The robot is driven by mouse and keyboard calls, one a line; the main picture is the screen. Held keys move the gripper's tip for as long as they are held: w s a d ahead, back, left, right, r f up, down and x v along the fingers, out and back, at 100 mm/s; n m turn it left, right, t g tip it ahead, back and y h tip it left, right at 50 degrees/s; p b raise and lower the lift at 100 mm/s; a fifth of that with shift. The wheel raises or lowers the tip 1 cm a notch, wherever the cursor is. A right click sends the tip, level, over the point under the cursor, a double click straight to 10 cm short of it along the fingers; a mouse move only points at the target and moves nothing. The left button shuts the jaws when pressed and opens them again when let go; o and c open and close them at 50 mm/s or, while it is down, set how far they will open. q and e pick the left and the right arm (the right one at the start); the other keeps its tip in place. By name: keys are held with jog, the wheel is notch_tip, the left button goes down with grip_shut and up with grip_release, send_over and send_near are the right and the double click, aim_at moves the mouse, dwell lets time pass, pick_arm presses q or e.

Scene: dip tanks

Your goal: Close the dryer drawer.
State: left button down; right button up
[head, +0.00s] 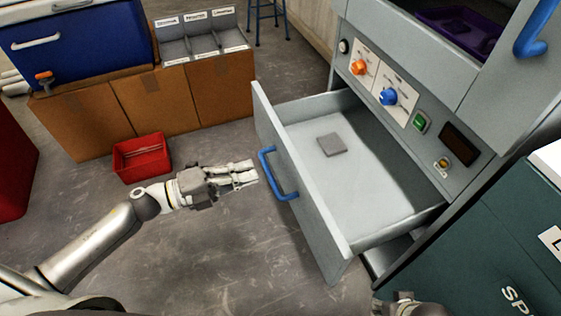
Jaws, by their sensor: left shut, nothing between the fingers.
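The dryer drawer (337,235) is pulled well out of the grey dryer (465,95). A flat grey square piece (332,145) lies on its floor. The drawer front carries a blue handle (279,176) on its outer face. My left gripper (256,173) is shut and empty, its fingertips pointing at the handle from the left. They appear very close to the handle; I cannot tell whether they touch it. Part of my right arm shows at the bottom edge, below the drawer, and its fingers cannot be made out.
The dryer panel has an orange knob (358,67), a blue knob (388,96) and a green switch (420,122). A red bin (141,157) stands on the floor at left. A dark green cabinet (470,250) stands at right.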

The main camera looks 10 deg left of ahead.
aim_at(292, 159)
pick_arm(q)
jog(key=x, duration=0.8)
jog(key=shift+w+d, duration=0.2)
jog(key=shift+w, duration=0.05)
